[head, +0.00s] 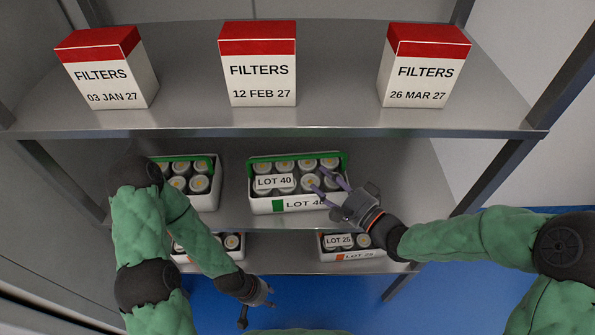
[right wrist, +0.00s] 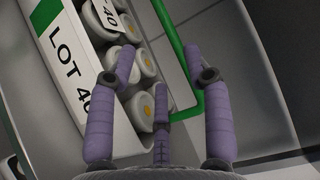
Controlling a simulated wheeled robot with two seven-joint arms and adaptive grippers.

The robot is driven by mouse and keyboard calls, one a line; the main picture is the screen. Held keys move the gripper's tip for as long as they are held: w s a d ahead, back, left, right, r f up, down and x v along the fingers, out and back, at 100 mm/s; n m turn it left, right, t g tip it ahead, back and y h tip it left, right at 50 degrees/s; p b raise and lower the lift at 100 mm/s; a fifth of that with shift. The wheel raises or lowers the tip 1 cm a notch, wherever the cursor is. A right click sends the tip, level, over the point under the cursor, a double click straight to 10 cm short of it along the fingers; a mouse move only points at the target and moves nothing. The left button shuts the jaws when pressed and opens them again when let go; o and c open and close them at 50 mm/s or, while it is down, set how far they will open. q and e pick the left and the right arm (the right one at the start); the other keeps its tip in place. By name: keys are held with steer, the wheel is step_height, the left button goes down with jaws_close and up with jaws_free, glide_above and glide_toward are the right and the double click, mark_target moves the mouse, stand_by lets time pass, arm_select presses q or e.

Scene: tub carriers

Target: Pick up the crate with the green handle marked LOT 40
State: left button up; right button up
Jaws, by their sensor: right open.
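The LOT 40 crate (head: 262,207) is a white tub on the middle shelf, with a LOT 40 label and a green square on its front. It holds several pale cans with yellow-centred tops, and its green handle (head: 297,156) spans the top. My right gripper (head: 325,184) is open over the crate's right end, apparently empty. In the right wrist view the crate (right wrist: 50,45) is at the left, and the green handle (right wrist: 172,35) shows beyond my spread fingers (right wrist: 160,85). My left gripper (head: 256,308) hangs low in front of the shelves, its opening unclear.
Another green-handled crate (head: 207,200) stands left on the middle shelf, partly behind my left arm. A LOT 25 crate (head: 350,255) and another crate (head: 232,254) are on the lower shelf. FILTERS boxes (head: 258,85) stand on the upper shelf (head: 200,118), above the crates.

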mark_target(298, 156)
steer(key=b+x, duration=0.1)
steer(key=x, duration=0.3)
steer(key=shift+a, duration=0.25)
steer(key=shift+s+a+r+b+x, duration=0.1)
steer(key=shift+r+b+x, duration=0.05)
steer(key=shift+x, duration=0.8)
steer(key=shift+s+a+r+b+x, duration=0.1)
steer(key=shift+r+x, duration=0.05)
steer(key=shift+x, duration=0.8)
steer(key=shift+a+r+b+x, duration=0.1)
steer(key=shift+r+b+x, duration=0.05)
steer(key=shift+x, duration=0.8)
steer(key=shift+d, duration=0.1)
jaws_close()
steer(key=shift+w+r, duration=0.1)
steer(key=shift+r, duration=0.2)
